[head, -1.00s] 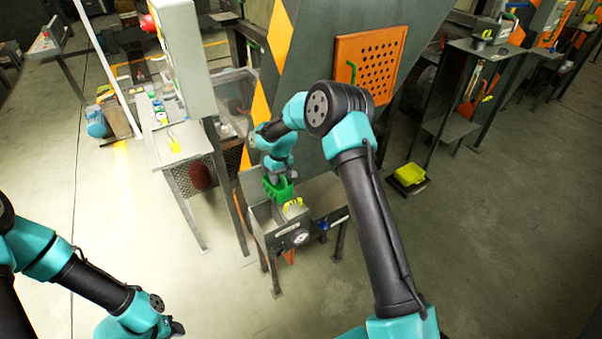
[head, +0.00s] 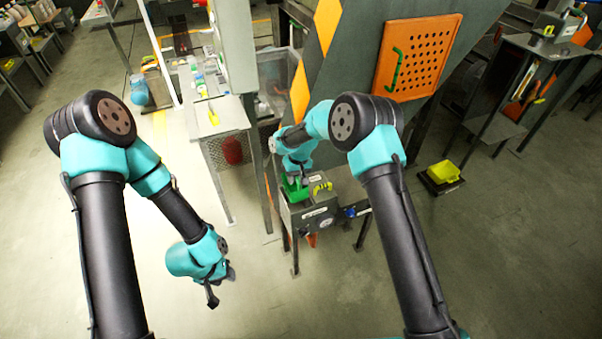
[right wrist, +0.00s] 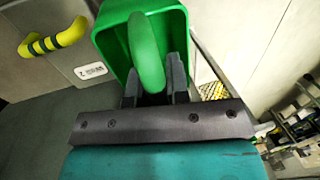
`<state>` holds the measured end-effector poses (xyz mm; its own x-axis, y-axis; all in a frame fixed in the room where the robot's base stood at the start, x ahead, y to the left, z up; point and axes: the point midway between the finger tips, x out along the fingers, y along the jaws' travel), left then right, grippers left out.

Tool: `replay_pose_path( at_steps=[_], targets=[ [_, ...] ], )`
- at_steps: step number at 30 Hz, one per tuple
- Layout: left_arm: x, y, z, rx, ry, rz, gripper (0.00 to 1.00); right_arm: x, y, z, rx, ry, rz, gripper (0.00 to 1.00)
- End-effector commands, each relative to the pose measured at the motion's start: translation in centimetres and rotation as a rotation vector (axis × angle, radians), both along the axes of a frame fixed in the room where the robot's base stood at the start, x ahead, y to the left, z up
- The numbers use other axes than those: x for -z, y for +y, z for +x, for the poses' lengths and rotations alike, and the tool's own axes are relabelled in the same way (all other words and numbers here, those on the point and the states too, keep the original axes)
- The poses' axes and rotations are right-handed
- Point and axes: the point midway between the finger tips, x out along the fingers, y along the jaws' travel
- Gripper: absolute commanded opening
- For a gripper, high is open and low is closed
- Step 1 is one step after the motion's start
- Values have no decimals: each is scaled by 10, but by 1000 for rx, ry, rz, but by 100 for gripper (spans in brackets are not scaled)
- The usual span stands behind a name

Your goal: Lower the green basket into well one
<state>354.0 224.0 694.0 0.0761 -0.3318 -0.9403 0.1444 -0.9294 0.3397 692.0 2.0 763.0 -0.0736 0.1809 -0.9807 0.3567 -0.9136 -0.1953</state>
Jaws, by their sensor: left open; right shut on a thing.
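The green basket (head: 295,190) is at the left end of the grey bench box (head: 318,212), small and partly hidden by my right arm. My right gripper (head: 300,175) is above it. In the right wrist view, the fingers (right wrist: 156,85) are shut on the curved handle of the green basket (right wrist: 112,48). I cannot tell how far the basket is inside the well; the well's opening is hidden. Beside it is a yellow striped handle (right wrist: 55,38) with a white label (right wrist: 90,70) reading 2. My left gripper (head: 212,292) is open and empty over the floor.
A tall grey machine with an orange perforated panel (head: 417,57) stands behind the bench box. A side table (head: 215,118) with small items is at the left. The floor in front is clear.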

Motion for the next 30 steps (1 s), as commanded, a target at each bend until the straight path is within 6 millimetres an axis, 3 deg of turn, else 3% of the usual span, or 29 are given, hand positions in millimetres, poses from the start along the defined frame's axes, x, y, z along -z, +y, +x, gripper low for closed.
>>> replay_pose_path(
  at_steps=[17,30],
  targets=[
    [0,0,0,0,0,0,43,6,1,2,10,-3,2,0],
    [0,0,0,0,0,0,43,36,1,1,9,-2,2,0]
  ],
)
